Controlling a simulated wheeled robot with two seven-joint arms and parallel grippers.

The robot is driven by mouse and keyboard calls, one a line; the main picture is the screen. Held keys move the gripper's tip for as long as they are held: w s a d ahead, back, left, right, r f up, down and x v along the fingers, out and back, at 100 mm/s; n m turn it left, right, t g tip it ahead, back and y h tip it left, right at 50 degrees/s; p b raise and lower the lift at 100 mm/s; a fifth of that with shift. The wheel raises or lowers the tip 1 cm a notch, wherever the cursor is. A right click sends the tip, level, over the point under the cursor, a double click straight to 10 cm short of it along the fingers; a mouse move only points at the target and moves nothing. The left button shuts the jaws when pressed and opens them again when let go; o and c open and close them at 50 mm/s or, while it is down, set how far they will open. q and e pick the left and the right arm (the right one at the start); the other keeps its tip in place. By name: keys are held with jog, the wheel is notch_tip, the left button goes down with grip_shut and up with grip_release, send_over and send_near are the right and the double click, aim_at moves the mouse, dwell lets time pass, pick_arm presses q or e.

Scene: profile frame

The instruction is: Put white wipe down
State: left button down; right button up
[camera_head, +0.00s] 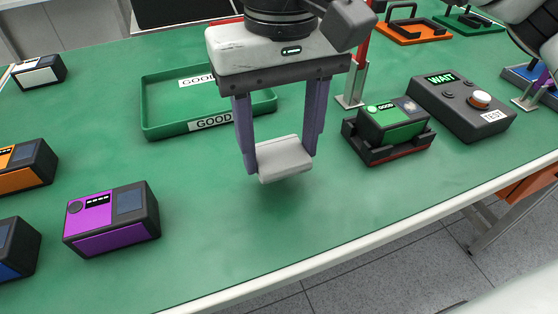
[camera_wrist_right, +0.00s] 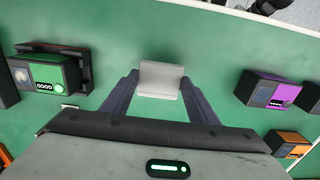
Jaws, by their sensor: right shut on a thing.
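The white wipe (camera_head: 284,158) is a small pale block held between the fingers of my right gripper (camera_head: 280,150). The gripper points down and is shut on it, above the green table with a faint shadow below. In the right wrist view the wipe (camera_wrist_right: 160,80) sits between the fingertips of the gripper (camera_wrist_right: 160,90), with green table around it.
A green GOOD tray (camera_head: 165,128) lies behind the gripper. A green device (camera_head: 393,122) sits in a dark cradle at right, beside a WAIT tester (camera_head: 462,108). A purple device (camera_head: 112,220) stands at left. The table front between them is clear.

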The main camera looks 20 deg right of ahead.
aim_at(280, 152)
notch_tip(280, 152, down, 3)
jog(key=shift+f, duration=0.4)
pick_arm(q)
jog(key=shift+w, duration=0.35)
pick_arm(e)
jog(key=shift+f+b, duration=0.2)
jog(key=shift+b, duration=0.2)
jog(key=o, duration=0.9)
pick_arm(q)
jog(key=shift+w, duration=0.1)
pick_arm(e)
jog(key=shift+r, duration=0.1)
